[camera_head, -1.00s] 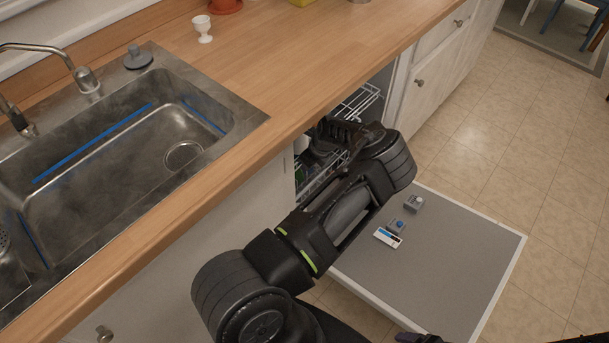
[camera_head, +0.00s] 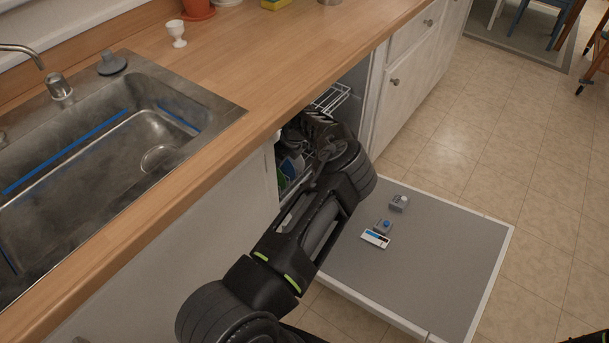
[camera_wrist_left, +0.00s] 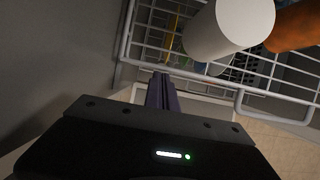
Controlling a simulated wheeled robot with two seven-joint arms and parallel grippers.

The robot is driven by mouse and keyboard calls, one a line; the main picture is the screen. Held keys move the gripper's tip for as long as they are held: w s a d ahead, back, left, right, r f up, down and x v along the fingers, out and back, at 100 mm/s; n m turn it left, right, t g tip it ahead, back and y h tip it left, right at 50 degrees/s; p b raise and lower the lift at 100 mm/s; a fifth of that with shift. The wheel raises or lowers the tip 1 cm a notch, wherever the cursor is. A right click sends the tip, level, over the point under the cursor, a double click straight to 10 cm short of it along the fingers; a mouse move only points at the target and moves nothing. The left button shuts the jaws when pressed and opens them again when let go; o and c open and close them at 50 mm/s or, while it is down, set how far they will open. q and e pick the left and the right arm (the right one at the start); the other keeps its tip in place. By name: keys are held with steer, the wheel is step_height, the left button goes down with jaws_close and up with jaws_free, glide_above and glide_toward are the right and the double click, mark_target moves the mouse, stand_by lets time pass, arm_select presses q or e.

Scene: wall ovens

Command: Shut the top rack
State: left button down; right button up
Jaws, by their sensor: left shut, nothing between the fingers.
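The top rack (camera_head: 332,97) is a white wire rack in the open dishwasher under the counter. Its far end shows beyond my left gripper, and my arm hides much of it. My left gripper (camera_head: 318,124) is at the dishwasher opening, beside the rack. In the left wrist view, the rack's wire front (camera_wrist_left: 190,78) is just beyond the shut, empty fingers (camera_wrist_left: 162,90). I cannot tell whether the fingertips touch the wire. A white cylindrical item (camera_wrist_left: 228,28) and an orange item (camera_wrist_left: 296,26) are in the rack. My right gripper is not in view.
The dishwasher door (camera_head: 425,265) is folded down flat, with a detergent dispenser (camera_head: 376,238) on its inner face. The wooden counter (camera_head: 270,60) overhangs the opening. A sink (camera_head: 100,160) is at left. Tiled floor (camera_head: 500,140) is free at right.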

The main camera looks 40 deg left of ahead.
arm_select(q)
steer(key=d, duration=1.2)
steer(key=shift+w+d, duration=0.15)
steer(key=shift+d, duration=0.1)
steer(key=s+d+f+n+t+h+p, duration=0.25)
steer(key=s+d+f+n, duration=0.25)
steer(key=d, duration=0.3)
steer(key=s+d+f+n+t+h+p, duration=0.1)
steer(key=s+d+f+n+h, duration=0.35)
steer(key=d, duration=0.35)
steer(key=s+d+r+n+g+p, duration=0.1)
steer(key=s+d+r+n, duration=0.3)
steer(key=s+d, duration=0.5)
steer(key=s+d+r+n+g+h+p, duration=0.1)
steer(key=s+d+r+n, duration=0.4)
steer(key=s+d, duration=0.4)
steer(key=shift+s+d+n+g+h, duration=0.35)
steer(key=shift+d+n, duration=0.2)
steer(key=shift+d, duration=0.45)
